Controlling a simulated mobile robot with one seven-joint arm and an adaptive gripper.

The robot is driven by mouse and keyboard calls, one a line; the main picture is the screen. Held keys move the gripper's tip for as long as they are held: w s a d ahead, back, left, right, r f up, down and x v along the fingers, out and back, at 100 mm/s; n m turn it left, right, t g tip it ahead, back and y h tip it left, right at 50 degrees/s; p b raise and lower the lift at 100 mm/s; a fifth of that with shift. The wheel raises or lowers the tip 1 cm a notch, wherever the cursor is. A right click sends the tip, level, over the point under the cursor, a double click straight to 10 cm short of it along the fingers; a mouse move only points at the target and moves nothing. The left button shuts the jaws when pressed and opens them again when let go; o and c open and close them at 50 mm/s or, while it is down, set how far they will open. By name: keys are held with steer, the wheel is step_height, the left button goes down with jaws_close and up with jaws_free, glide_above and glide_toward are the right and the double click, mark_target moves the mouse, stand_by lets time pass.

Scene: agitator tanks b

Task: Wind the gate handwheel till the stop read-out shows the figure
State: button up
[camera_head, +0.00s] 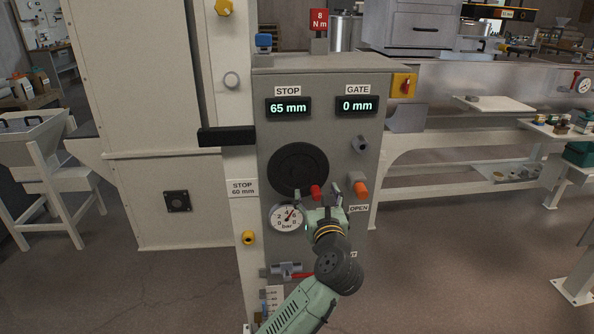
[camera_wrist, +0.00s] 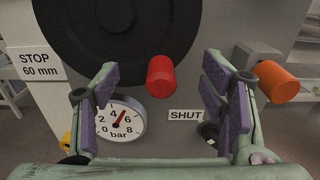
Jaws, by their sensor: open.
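The black handwheel (camera_head: 297,165) is on the front of the grey cabinet, with a red crank knob (camera_head: 316,192) at its lower right. The STOP read-out (camera_head: 288,107) shows 65 mm, and a plate (camera_head: 242,188) at the left reads STOP 60 mm. The GATE read-out (camera_head: 356,106) shows 0 mm. My gripper (camera_head: 322,196) is open in front of the wheel's lower right. In the wrist view, the red knob (camera_wrist: 161,76) appears between the open fingers, with visible gaps on both sides. Whether it lies within their depth is hard to tell.
An orange-tipped lever (camera_head: 361,189) stands just right of my gripper, near OPEN and SHUT labels. A pressure gauge (camera_head: 287,217) sits below the wheel. A black bar (camera_head: 226,136) juts out at the left. A red-handled valve (camera_head: 290,271) is lower down.

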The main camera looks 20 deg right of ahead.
steer(key=o, duration=0.3)
steer(key=shift+o, duration=0.2)
steer(key=shift+b+v, duration=0.75)
steer(key=shift+v, duration=2.25)
